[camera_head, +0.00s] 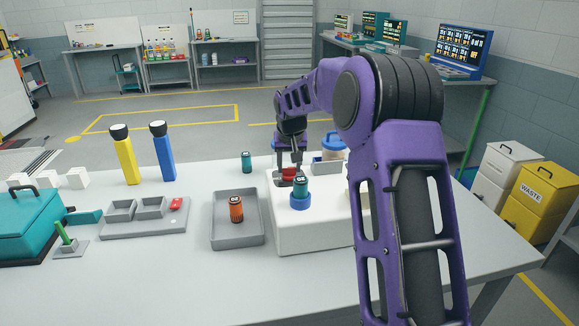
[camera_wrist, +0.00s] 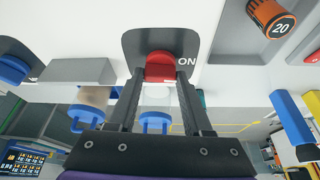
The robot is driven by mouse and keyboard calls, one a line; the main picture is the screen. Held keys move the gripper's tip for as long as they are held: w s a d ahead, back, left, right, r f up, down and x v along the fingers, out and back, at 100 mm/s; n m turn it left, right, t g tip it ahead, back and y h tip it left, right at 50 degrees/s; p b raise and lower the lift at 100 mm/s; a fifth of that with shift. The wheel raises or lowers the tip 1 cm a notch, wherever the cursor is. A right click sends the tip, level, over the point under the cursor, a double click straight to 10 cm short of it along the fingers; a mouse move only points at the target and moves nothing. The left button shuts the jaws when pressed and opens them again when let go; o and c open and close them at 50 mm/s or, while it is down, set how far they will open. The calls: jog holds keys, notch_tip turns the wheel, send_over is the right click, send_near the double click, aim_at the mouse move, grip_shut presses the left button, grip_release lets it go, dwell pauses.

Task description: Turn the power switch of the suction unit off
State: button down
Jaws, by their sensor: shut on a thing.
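The suction unit (camera_head: 315,235) is a white box on the grey table in the head view. Its red power switch (camera_head: 290,175) sits on top and is partly covered by my gripper (camera_head: 288,165). An OFF mark is not visible.
Left of the unit, a grey tray (camera_head: 237,245) holds an orange canister (camera_head: 236,209). Another teal canister (camera_head: 246,162) stands behind.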

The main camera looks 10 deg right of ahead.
jog(key=m+h, duration=0.1)
jog(key=m, duration=0.3)
jog(key=shift+a+h, duration=0.2)
jog(key=shift+h, duration=0.2)
jog(key=m, duration=0.2)
jog(key=m+g+h, duration=0.1)
jog(key=m, duration=0.1)
jog(key=shift+w+m+g, duration=0.15)
jog(key=shift+m+g, duration=0.15)
jog(key=shift+m, duration=0.1)
jog(key=m+g+h, duration=0.1)
jog(key=m, duration=0.3)
jog(key=shift+w+a, duration=0.1)
jog(key=shift+m+g, duration=0.9)
jog(key=shift+m, duration=0.9)
jog(key=shift+c, duration=1.6)
grip_release()
jog(key=shift+r, duration=0.1)
